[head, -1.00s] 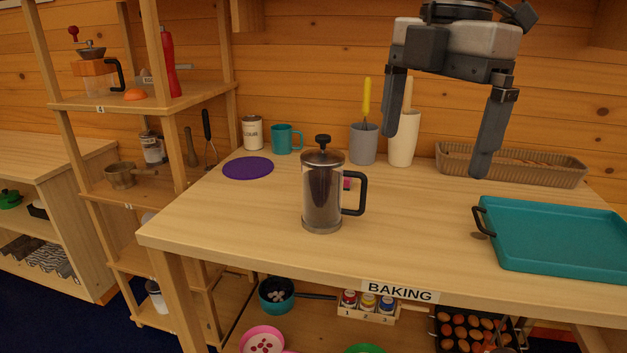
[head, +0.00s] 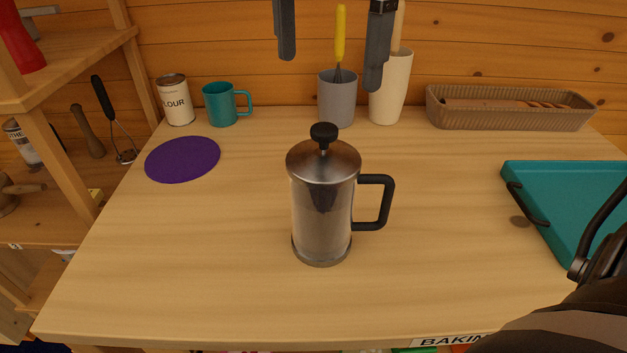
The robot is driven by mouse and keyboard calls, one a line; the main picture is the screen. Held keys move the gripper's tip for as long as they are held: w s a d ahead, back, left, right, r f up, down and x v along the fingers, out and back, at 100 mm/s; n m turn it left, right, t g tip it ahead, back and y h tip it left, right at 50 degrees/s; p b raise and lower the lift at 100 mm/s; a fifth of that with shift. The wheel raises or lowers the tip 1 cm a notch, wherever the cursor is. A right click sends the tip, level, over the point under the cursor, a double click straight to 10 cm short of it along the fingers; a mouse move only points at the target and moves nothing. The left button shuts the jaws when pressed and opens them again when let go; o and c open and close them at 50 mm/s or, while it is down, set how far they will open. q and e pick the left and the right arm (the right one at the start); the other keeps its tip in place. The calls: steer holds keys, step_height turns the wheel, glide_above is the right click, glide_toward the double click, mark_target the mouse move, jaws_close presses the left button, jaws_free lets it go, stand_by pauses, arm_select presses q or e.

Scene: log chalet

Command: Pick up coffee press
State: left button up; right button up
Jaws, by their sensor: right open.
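The coffee press (head: 321,215) stands upright on the wooden table in the middle of the head view. It has a metal-lidded cylinder, a black knob on top and a black handle pointing right. My right gripper (head: 330,74) hangs at the top of the view, its two grey fingers pointing down and spread apart. It is open and empty, apart from the press, above its knob in the picture. The gripper's upper part is cut off by the frame's top edge. My left gripper is not in view.
A purple mat (head: 183,159), flour can (head: 175,100) and teal mug (head: 221,104) are at the back left. A grey cup (head: 337,100), white holder (head: 389,95) and basket (head: 510,112) line the back. A teal tray (head: 590,178) lies right. Table around the press is clear.

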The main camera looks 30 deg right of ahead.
glide_above(324, 153)
step_height(324, 153, down, 7)
steer(key=shift+w+d+f, duration=0.1)
steer(key=shift+f, duration=0.1)
steer(key=shift+w+f+p, duration=0.15)
steer(key=shift+f+p, duration=0.4)
steer(key=shift+f, duration=2.2)
steer(key=shift+c, duration=0.3)
steer(key=c, duration=1.5)
steer(key=shift+r, duration=0.1)
steer(key=shift+c, duration=1.1)
steer(key=shift+r, duration=0.1)
